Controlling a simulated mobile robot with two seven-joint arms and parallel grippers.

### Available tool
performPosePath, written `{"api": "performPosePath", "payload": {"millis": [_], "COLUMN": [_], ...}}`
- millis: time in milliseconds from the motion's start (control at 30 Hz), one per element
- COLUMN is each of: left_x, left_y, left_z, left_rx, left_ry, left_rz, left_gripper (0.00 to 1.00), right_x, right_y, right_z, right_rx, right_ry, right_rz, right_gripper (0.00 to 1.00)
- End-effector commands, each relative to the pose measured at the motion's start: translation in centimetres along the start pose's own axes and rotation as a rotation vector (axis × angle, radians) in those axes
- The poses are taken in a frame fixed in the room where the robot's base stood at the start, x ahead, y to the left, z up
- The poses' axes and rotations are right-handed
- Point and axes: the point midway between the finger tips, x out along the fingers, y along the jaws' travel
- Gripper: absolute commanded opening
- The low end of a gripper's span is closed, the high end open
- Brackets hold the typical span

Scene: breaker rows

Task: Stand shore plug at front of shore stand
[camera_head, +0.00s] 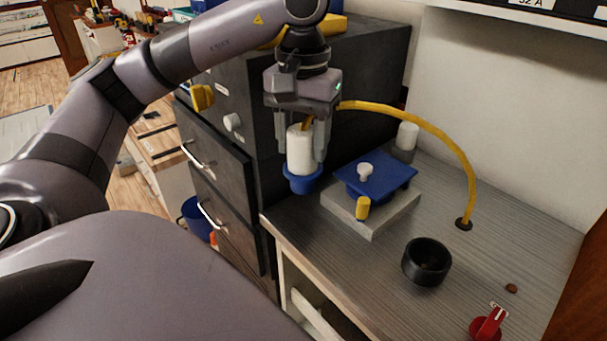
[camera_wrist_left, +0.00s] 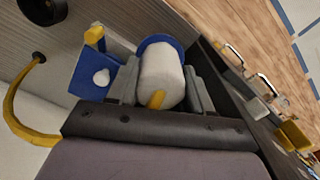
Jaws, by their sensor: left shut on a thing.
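The shore plug (camera_head: 300,152) is a white cylinder with a blue collar at its lower end and a yellow cable at its top. My left gripper (camera_head: 303,150) is shut around its white body and holds it roughly upright, left of the grey block. In the left wrist view the plug (camera_wrist_left: 161,75) sits between the fingers (camera_wrist_left: 160,90), blue collar facing away. A black round cup (camera_head: 427,262), open at the top, stands on the worktop; it looks like the shore stand, though no label shows. The plug is apart from it, to its upper left. My right gripper is out of view.
A grey block (camera_head: 375,222) with a blue plate (camera_head: 375,176), white knob and yellow tab stands between plug and cup. The yellow cable (camera_head: 440,135) arches to a worktop hole. A red switch (camera_head: 488,324) is near the front. Dark drawers (camera_head: 215,170) stand left.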

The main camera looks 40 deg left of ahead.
Motion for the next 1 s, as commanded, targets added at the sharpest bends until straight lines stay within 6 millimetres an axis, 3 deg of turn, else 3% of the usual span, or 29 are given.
{"api": "performPosePath", "payload": {"millis": [100,333,600,1000], "left_x": [2.3,4.2,7.8,8.4], "left_y": [-0.1,0.0,0.0,0.0], "left_z": [0.0,-0.1,-0.1,-0.1], "left_rx": [-0.001,-0.002,-0.002,-0.001], "left_ry": [0.0,0.002,0.002,0.003], "left_rz": [-0.001,0.001,0.0,0.002], "left_gripper": [0.23,0.23,0.23,0.23], "right_x": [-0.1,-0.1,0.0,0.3], "right_y": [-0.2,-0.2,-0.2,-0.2], "right_z": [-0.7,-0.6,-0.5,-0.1], "right_rx": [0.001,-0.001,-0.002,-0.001], "right_ry": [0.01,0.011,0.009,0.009], "right_rz": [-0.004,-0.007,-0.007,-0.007], "right_gripper": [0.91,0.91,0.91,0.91]}}
